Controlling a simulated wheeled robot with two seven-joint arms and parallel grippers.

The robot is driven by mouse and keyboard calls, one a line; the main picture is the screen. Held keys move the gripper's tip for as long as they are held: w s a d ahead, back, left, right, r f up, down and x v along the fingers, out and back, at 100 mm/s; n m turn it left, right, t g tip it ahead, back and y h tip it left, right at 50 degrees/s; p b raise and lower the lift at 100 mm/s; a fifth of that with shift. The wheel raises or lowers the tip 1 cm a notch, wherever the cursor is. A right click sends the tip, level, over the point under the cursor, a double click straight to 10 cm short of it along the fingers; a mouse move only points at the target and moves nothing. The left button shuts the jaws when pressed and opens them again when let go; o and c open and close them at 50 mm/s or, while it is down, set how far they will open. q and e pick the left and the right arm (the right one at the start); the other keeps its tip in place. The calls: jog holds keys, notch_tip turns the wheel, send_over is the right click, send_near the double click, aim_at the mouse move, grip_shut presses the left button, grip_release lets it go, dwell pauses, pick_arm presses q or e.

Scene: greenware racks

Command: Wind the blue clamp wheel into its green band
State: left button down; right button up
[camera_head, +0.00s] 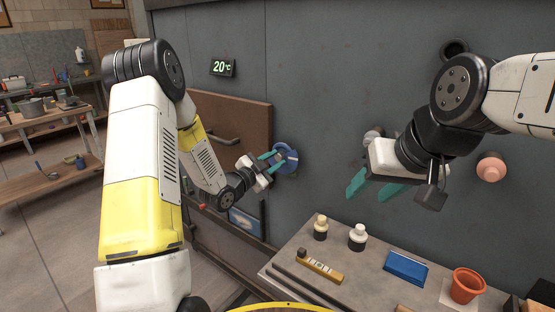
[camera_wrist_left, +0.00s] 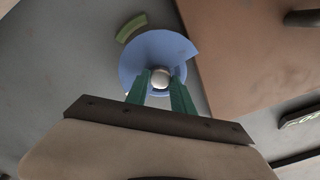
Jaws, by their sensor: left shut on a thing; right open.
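The blue clamp wheel (camera_head: 286,158) is mounted on the grey wall, right of a brown door panel. In the left wrist view the wheel (camera_wrist_left: 153,55) is a blue disc with a notch at its upper right and a pale round knob (camera_wrist_left: 160,78). My left gripper (camera_head: 274,160) is shut on the knob, its green fingers either side of it in the left wrist view (camera_wrist_left: 160,88). The green band (camera_wrist_left: 131,27) is a short arc on the wall beyond the wheel's upper left edge. My right gripper (camera_head: 375,188) is open and empty in front of the wall.
A pink knob (camera_head: 491,168) sticks out of the wall at right. A door handle (camera_head: 222,136) is left of the wheel.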

pick_arm(q)
jog(key=shift+m, duration=0.3)
jog(key=c, duration=1.1)
grip_release()
jog(key=v, duration=0.8)
jog(key=shift+w, duration=0.1)
